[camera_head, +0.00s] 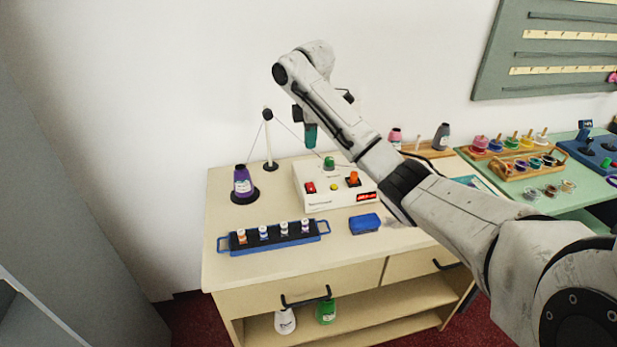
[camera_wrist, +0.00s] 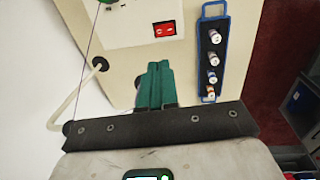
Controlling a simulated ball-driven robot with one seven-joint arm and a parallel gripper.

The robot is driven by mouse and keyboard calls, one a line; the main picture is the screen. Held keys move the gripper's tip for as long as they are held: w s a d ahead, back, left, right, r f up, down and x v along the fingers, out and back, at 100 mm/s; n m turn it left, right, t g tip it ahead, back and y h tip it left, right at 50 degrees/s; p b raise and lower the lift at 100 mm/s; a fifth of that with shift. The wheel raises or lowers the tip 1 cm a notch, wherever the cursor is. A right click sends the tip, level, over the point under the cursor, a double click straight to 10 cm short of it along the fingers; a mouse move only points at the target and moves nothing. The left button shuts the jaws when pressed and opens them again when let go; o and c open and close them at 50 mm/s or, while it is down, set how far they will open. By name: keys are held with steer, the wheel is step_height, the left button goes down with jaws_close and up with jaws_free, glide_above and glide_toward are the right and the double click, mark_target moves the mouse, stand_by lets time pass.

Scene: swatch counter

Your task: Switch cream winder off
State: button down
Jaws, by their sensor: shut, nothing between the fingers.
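My gripper (camera_head: 310,142) has teal fingers, shut and empty, raised above the back of the winder.
A purple thread cone (camera_head: 243,184) and a thread post (camera_head: 269,145) stand to the left. A blue rack (camera_head: 275,246) of small spools and a blue box (camera_head: 364,223) lie in front. A wooden spool tray (camera_head: 525,164) sits on the green table at right.

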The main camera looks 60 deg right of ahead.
mark_target(310, 188)
steer(key=f, duration=0.9)
steer(key=w+d+f, duration=0.1)
steer(key=f, duration=0.4)
steer(key=shift+d, duration=0.1)
steer(key=shift+w, duration=0.1)
steer(key=shift+f, duration=0.25)
steer(key=shift+p, duration=0.3)
steer(key=shift+s+a+p, duration=0.55)
steer(key=shift+a+p, duration=0.1)
steer(key=shift+p, duration=0.15)
